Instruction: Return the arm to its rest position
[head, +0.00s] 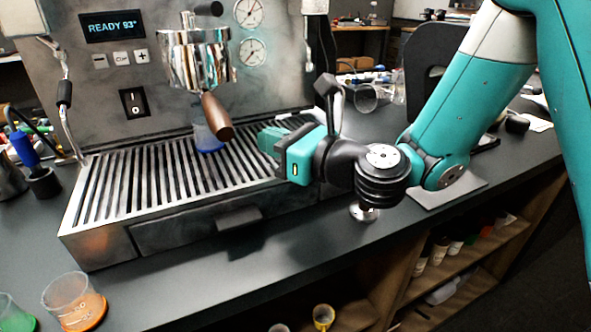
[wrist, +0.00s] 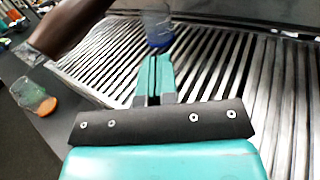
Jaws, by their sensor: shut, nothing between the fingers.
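My gripper (head: 264,142) is shut and empty, held above the right part of the brewer's drip grate (head: 150,185). In the wrist view its closed teal fingers (wrist: 154,80) point across the slats toward a clear cup with a blue base (wrist: 158,28). That cup (head: 207,138) stands on the grate under the portafilter in the head view. The portafilter's brown handle (head: 217,116) hangs down in front of the cup, left of my gripper. My arm is bent and reaches in from the right.
The brewer's display (head: 112,27) reads READY 93°. A cup with an orange base (head: 75,302) stands at the front left of the counter. A small metal tamper-like object (head: 365,212) stands below my wrist. Shelves (head: 450,265) lie under the counter. Dark counter at right front is mostly clear.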

